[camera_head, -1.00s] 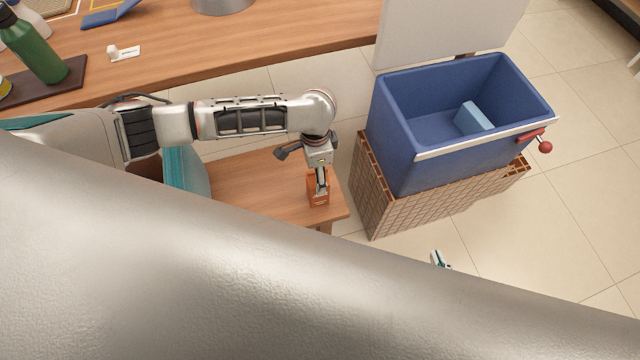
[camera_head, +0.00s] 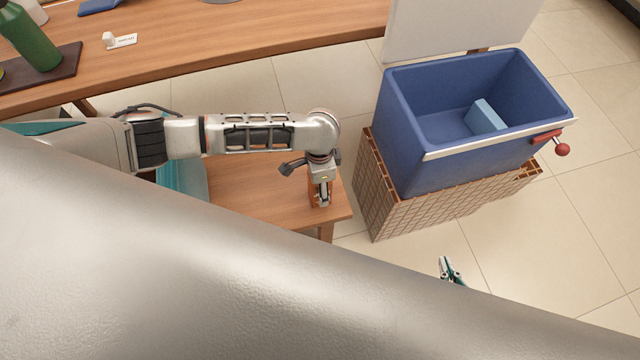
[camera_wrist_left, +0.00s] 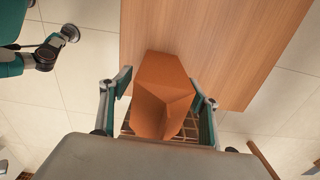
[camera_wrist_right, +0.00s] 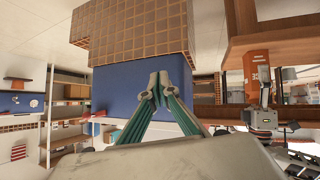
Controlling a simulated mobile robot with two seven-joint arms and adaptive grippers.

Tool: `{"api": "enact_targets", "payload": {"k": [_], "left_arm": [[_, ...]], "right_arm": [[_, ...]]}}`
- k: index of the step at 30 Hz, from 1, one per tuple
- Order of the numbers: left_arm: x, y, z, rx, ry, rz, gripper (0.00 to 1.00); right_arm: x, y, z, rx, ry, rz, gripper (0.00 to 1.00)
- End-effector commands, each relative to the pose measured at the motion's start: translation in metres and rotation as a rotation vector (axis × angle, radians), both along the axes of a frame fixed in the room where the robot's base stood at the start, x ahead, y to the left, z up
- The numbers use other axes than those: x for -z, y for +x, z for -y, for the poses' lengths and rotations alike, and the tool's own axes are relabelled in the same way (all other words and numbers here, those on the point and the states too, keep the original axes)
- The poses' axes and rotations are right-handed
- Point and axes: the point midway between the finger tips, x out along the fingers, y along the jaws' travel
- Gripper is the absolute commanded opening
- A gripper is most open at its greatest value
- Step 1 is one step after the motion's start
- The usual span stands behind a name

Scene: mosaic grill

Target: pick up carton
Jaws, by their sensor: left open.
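The orange-brown carton (camera_wrist_left: 163,78) stands on the small wooden table (camera_head: 250,190), near its right end. The left wrist view shows it from above, between my left gripper's two fingers (camera_wrist_left: 160,95), with a gap on each side. In the head view my left gripper (camera_head: 320,192) points down over the carton and mostly hides it. The left gripper is open. The carton also shows in the right wrist view (camera_wrist_right: 257,68). My right gripper (camera_head: 450,270) is low in front of the blue cooler. In the right wrist view its fingertips (camera_wrist_right: 157,88) are together, with nothing between them.
The open blue cooler (camera_head: 410,150) sits on a brick-patterned base (camera_head: 410,215) right of the small table, with a light blue block (camera_head: 484,116) inside. A long wooden counter (camera_head: 220,40) with a green bottle (camera_head: 30,38) runs along the back. Tiled floor lies free on the right.

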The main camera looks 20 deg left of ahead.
Motion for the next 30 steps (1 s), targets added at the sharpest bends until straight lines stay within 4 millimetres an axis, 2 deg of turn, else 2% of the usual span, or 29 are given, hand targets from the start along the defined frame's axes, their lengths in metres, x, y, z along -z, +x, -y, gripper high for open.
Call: {"api": "enact_targets", "payload": {"k": [1, 7, 14, 19, 23, 30], "left_arm": [[-0.001, 0.000, 0.000, 0.000, -0.001, 0.001, 0.53], [0.000, 0.000, 0.000, 0.000, 0.000, 0.000, 0.02], [-0.002, 0.001, 0.000, 0.000, -0.001, 0.002, 0.02], [-0.015, 0.002, 0.001, 0.001, -0.003, 0.005, 0.02], [-0.039, 0.003, 0.001, 0.002, -0.002, 0.010, 0.02], [-0.104, 0.004, 0.001, 0.002, -0.002, 0.011, 0.02]], "right_arm": [[0.000, -0.001, 0.000, -0.001, 0.000, -0.001, 0.00], [0.002, -0.003, -0.001, -0.001, 0.002, -0.007, 0.00], [0.003, -0.005, -0.002, -0.002, 0.003, -0.010, 0.00], [-0.005, -0.002, -0.002, -0.001, 0.007, 0.000, 0.00], [-0.019, 0.003, -0.004, 0.002, 0.017, 0.014, 0.00], [-0.035, -0.002, -0.011, 0.002, 0.042, 0.003, 0.00]]}}
